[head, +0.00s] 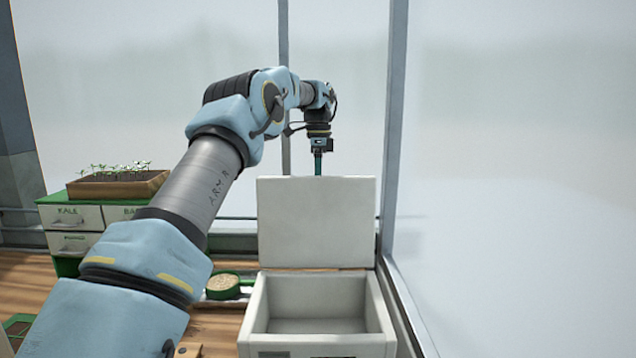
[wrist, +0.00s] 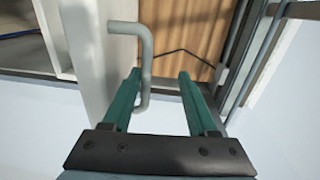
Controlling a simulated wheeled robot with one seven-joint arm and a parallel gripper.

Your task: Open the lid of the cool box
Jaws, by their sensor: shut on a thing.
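The white cool box (head: 318,340) stands at the lower middle of the head view, and its inside looks empty. Its lid (head: 316,222) stands upright at the back edge of the box, wide open. My gripper (head: 318,165) points down at the lid's top edge, from behind or above it. In the wrist view the lid (wrist: 92,70) is a pale panel at the left with a grey bar handle (wrist: 146,45). The handle passes between the teal fingers of my gripper (wrist: 160,76), close to the left finger. In the head view the handle is hidden behind the lid.
A glazed wall with a metal post (head: 394,130) runs close along the right and behind the box. A green bowl of grain (head: 222,284) sits left of the box. A seedling tray (head: 118,188) rests on labelled drawers (head: 72,217) further left.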

